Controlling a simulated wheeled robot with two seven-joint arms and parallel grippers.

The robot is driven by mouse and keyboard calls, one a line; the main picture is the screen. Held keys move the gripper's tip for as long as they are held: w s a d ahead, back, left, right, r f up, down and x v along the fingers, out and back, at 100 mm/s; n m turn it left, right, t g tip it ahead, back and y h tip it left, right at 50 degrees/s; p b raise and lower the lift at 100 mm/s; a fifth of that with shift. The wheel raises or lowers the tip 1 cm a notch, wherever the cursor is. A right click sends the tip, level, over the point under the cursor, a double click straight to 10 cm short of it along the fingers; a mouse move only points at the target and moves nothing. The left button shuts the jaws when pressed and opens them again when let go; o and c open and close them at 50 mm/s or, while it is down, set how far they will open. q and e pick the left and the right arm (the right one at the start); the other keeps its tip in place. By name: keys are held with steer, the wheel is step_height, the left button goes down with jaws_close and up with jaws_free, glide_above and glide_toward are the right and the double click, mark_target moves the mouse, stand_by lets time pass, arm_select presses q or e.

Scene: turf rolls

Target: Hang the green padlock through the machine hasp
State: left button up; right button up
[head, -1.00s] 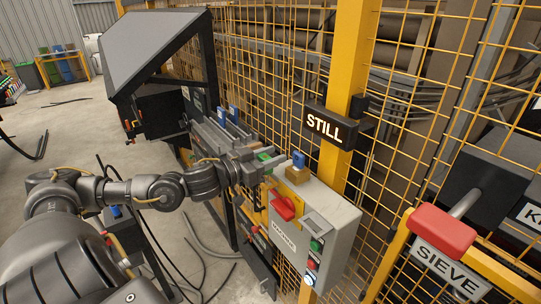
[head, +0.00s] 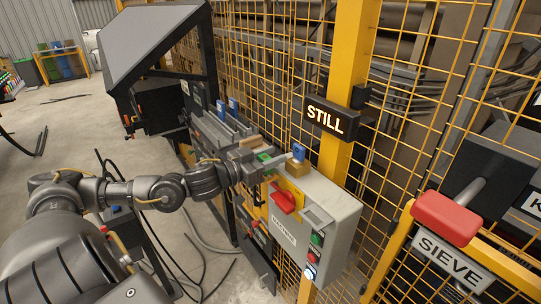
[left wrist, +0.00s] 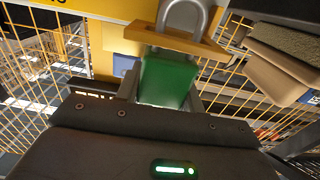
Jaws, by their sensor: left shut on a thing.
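The green padlock (left wrist: 168,80) is held between the fingers of my left gripper (left wrist: 165,98); its grey shackle (left wrist: 184,16) points up in the left wrist view. A tan-yellow bar (left wrist: 150,36), possibly the hasp, crosses at the base of the shackle. I cannot tell whether the shackle passes through it. In the head view my left gripper (head: 262,166) is at the upper left edge of the grey machine box (head: 335,215), with a little of the padlock's green showing. The box carries a red handle (head: 283,198) on a yellow plate. My right gripper is not seen.
A brass-coloured block with a blue top (head: 299,152) stands on the box, close right of the gripper. A yellow post with a STILL sign (head: 332,120) and yellow mesh fence are behind. A red-handled SIEVE lever (head: 445,218) is at right. Open floor lies left.

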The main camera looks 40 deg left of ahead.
arm_select(q)
steer(key=shift+f, duration=0.35)
steer(key=o, duration=1.1)
steer(key=shift+f, duration=0.1)
steer(key=shift+s+a+f+b, duration=0.15)
steer(key=shift+s+a+b, duration=0.05)
steer(key=shift+s+b, duration=0.25)
steer(key=p+v, duration=0.2)
steer(key=v, duration=0.8)
steer(key=shift+d, duration=0.1)
